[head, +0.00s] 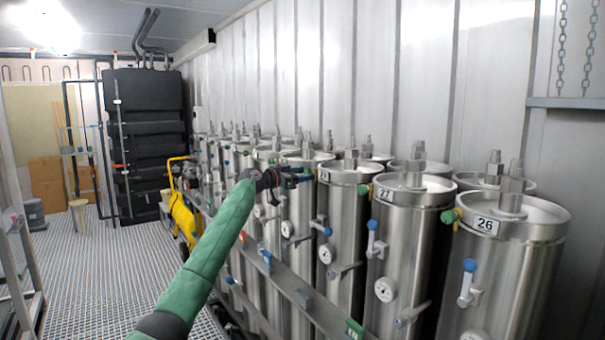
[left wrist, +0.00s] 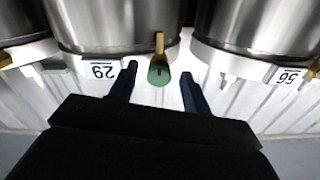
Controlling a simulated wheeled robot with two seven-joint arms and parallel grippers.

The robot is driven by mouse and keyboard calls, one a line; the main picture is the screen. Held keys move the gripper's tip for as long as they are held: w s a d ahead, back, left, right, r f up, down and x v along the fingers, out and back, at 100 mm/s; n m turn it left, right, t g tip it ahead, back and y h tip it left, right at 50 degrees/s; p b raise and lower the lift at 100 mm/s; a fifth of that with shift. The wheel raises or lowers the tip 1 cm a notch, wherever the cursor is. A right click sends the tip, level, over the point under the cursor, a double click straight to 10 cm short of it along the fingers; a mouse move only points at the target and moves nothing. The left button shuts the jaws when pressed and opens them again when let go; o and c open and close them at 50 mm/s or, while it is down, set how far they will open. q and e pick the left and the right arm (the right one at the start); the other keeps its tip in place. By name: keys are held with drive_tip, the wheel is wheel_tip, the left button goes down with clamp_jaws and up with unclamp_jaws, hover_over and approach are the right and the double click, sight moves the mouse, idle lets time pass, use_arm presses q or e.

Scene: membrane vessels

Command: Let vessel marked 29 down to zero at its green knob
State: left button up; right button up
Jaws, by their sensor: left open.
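In the left wrist view, the steel vessel marked 29 (left wrist: 115,25) fills the top left, with its number label (left wrist: 103,71) on the rim. A green knob (left wrist: 159,74) on a brass stem stands out beside that label. My left gripper (left wrist: 157,88) is open, one finger on each side of the knob, with gaps visible between fingers and knob. In the head view, my left gripper (head: 305,177) is at the rims of the vessel row and hides the knob and label there. My right gripper is not in view.
Vessels marked 27 (head: 400,225) and 26 (head: 500,270) stand nearest, with blue-handled valves and gauges on their fronts. A metal rail (head: 290,280) runs along the row. A yellow unit (head: 184,215) stands further back.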

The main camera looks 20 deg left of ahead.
use_arm(q)
drive_tip(key=shift+w+d, duration=0.1)
drive_tip(key=c, duration=1)
